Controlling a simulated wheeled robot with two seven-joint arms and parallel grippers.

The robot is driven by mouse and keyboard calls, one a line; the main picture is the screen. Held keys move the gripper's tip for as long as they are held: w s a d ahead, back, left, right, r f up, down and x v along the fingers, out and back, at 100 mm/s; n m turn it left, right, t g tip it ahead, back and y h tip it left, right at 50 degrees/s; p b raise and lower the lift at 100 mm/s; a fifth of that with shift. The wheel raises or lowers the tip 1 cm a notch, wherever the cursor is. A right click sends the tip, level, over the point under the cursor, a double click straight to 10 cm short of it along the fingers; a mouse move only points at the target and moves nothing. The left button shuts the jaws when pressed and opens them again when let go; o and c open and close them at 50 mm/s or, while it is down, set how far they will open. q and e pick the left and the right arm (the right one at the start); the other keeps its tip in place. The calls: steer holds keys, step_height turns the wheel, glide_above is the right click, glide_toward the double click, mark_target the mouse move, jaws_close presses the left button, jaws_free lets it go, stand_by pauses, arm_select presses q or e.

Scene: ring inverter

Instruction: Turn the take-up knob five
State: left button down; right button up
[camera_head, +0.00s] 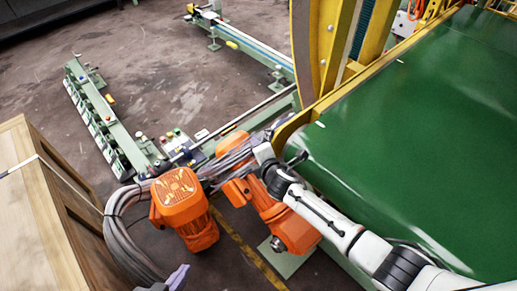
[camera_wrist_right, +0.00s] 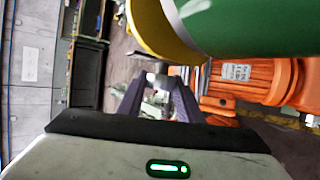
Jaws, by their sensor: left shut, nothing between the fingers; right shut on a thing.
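My right gripper (camera_wrist_right: 157,88) is shut on a small grey knob-like part (camera_wrist_right: 158,78), below the yellow curved edge in the right wrist view. I take this part for the take-up knob; no number on it can be read. In the head view my white right arm reaches along the green belt (camera_head: 420,130) to its near corner, and the knob cannot be made out there. My left gripper (camera_head: 177,277) is at the bottom edge of the head view, its purple fingers shut and empty, apart from the knob.
Two orange motors (camera_head: 180,205) stand beside the belt end, with a thick grey cable bundle (camera_head: 122,240) looping left of them. A wooden crate (camera_head: 38,215) is at the left. A yellow frame (camera_head: 325,45) rises behind. Open floor (camera_head: 150,60) lies at the back.

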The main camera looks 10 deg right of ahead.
steer(key=o, duration=1)
steer(key=shift+o, duration=0.2)
steer(key=shift+s, duration=0.15)
steer(key=v, duration=1)
